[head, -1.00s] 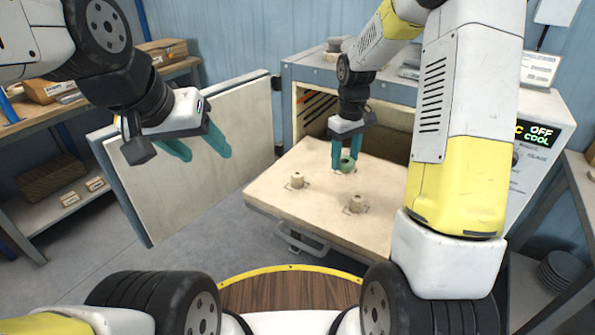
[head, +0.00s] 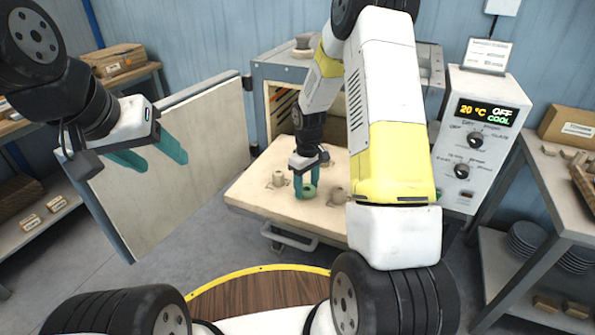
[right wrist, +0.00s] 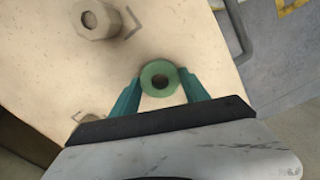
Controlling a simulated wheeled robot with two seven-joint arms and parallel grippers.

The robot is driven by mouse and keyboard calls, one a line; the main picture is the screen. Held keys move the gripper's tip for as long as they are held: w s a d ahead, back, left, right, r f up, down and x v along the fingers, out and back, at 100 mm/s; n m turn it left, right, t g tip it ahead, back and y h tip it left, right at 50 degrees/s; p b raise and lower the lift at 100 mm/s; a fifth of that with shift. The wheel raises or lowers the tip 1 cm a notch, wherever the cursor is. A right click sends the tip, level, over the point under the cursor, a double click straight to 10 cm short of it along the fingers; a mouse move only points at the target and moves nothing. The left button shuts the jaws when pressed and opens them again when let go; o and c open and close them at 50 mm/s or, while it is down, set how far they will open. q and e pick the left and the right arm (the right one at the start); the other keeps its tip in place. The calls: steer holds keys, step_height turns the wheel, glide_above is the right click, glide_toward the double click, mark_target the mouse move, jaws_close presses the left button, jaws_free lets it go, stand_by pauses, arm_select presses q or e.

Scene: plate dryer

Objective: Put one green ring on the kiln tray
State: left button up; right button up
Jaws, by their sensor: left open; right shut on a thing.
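The green ring (head: 309,191) is between the fingers of my right gripper (head: 306,188), low over the front part of the pale kiln tray (head: 258,200). In the right wrist view the teal fingertips press on both sides of the green ring (right wrist: 158,78), and its dark hole faces the camera. I cannot tell whether the ring touches the tray. Two beige posts stand on the tray, one to the left (head: 279,178) and one to the right (head: 337,194) of the ring. My left gripper (head: 150,160) is open and empty, in front of the open kiln door.
The open kiln door (head: 190,165) stands left of the tray. The control box (head: 480,140) reads 20 °C, OFF and COOL. Shelves with boxes stand at both sides. A tray handle (head: 285,236) sticks out in front.

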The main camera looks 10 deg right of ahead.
steer(key=shift+f, duration=0.25)
steer(key=o, duration=1.3)
steer(key=shift+o, duration=0.2)
steer(key=shift+r, duration=0.1)
step_height(320, 180, up, 12)
step_height(320, 180, up, 10)
steer(key=m+t, duration=0.2)
glide_above(307, 189)
steer(key=s, duration=0.5)
steer(key=s+r+m+t, duration=0.1)
steer(key=s+r, duration=0.2)
steer(key=s, duration=0.3)
steer(key=s+a+r+m+t+y, duration=0.1)
steer(key=s+r, duration=0.2)
steer(key=s, duration=0.4)
steer(key=s+a+r+m+t+y, duration=0.1)
steer(key=s+r+m+t, duration=0.1)
steer(key=s, duration=0.4)
steer(key=shift+s+r, duration=0.15)
steer(key=shift+r, duration=0.75)
steer(key=shift+a, duration=0.1)
